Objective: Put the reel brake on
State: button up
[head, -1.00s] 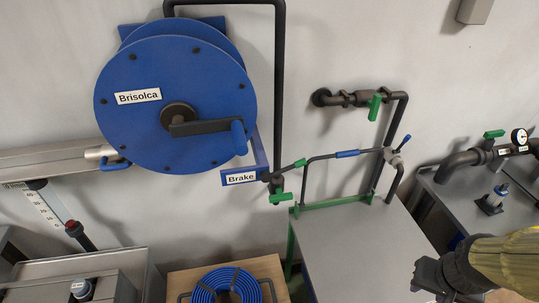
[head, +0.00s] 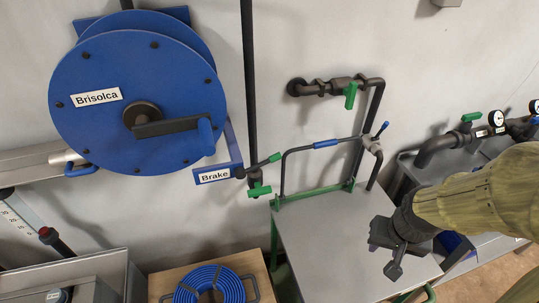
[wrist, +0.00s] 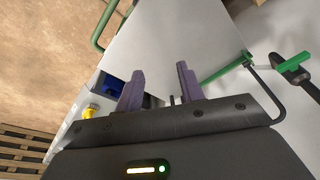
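The blue hose reel (head: 90,135) labelled "Brisolca" hangs on the wall at the upper left in the head view. A blue bracket with a white "Brake" label (head: 214,176) is at its lower right. A short dark lever with a green grip (head: 274,158) slants up to the right beside that label. A green valve handle (head: 259,190) is just below it. My gripper (head: 394,270) is over the grey table, right of the brake and well apart from it. In the wrist view its two purple fingers (wrist: 160,82) are spread with nothing between them.
The grey table (head: 325,245) has a bent pipe with a blue sleeve (head: 326,144) along its back edge. A green-handled wall valve (head: 350,95) is above. A coiled blue hose (head: 210,285) lies on a wooden stand. Gauges and pipes (head: 480,135) are at the right.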

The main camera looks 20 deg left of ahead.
aim_at(273, 156)
jog(key=w+a+r+m+g+y+p, duration=0.3)
jog(key=w+a+m+y+p, duration=0.3)
jog(key=m, duration=0.5)
jog(key=w+a+r+m+g+y+p, duration=0.3)
jog(key=w+a+r+m+y+p, duration=0.2)
jog(key=w+m+y, duration=0.5)
jog(key=shift+w+a+r+m+y+p, duration=0.2)
jog(key=shift+w+a+m+y+p, duration=0.15)
jog(key=shift+a+m+y+p, duration=0.7)
jog(key=shift+a+h, duration=0.2)
jog(key=shift+h, duration=0.05)
jog(key=p+x, duration=0.2)
jog(key=x, duration=0.3)
jog(key=p+x, duration=0.2)
jog(key=x, duration=0.3)
jog(key=p+x, duration=0.3)
jog(key=x, duration=0.3)
jog(key=shift+s+r, duration=0.1)
jog(key=shift+s, duration=0.2)
jog(key=shift+s+a, duration=0.1)
jog(key=shift+a, duration=0.5)
